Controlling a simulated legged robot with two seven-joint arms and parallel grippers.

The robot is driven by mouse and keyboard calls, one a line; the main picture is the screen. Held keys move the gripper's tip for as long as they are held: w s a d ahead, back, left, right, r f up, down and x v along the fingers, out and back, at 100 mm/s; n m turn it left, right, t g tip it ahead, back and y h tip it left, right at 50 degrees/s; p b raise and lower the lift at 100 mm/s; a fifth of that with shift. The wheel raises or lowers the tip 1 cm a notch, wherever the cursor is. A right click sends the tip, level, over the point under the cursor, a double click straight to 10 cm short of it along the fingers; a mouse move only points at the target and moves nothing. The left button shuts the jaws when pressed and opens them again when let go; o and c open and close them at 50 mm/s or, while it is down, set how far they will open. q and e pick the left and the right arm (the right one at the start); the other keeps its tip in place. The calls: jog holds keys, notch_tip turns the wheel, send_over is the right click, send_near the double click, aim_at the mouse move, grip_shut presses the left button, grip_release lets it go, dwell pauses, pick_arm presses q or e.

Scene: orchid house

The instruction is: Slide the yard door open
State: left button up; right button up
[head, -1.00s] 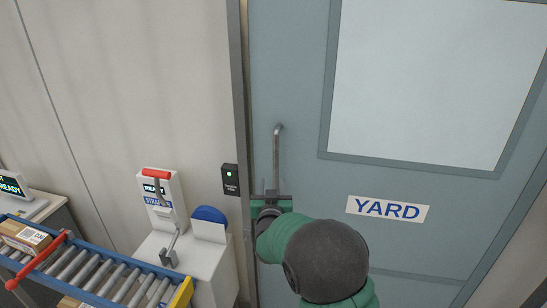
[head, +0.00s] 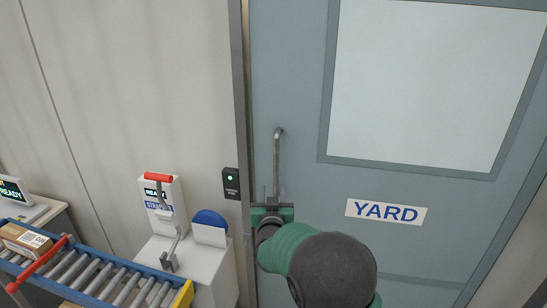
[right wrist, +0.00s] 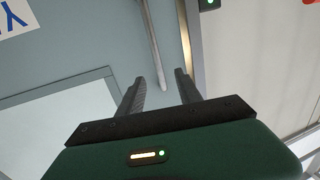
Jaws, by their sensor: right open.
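The grey-blue yard door (head: 290,60) has a large pale window and a YARD sign (head: 386,211). Its left edge lies against the grey upright frame (head: 240,100), with no gap showing. A vertical bar handle (head: 277,160) stands near that left edge. My right gripper (head: 270,192) is open at the handle's lower part. In the right wrist view the handle (right wrist: 151,40) runs toward the space between the open fingers (right wrist: 158,88). I cannot tell whether they touch it. The handle's lower end is hidden by the gripper. My left gripper is not in view.
A small black box with a green light (head: 231,183) is on the wall left of the frame. A white cabinet (head: 205,270) with a red-handled device (head: 160,205) stands below it. A roller conveyor (head: 90,275) carrying a cardboard box (head: 22,240) is at lower left.

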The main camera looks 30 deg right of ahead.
jog(key=b+v, duration=0.3)
jog(key=v, duration=1.2)
jog(key=shift+s+d+f, duration=0.2)
jog(key=shift+d+f, duration=0.05)
jog(key=shift+f, duration=0.1)
jog(key=shift+w+a, duration=0.1)
jog(key=shift+a, duration=0.05)
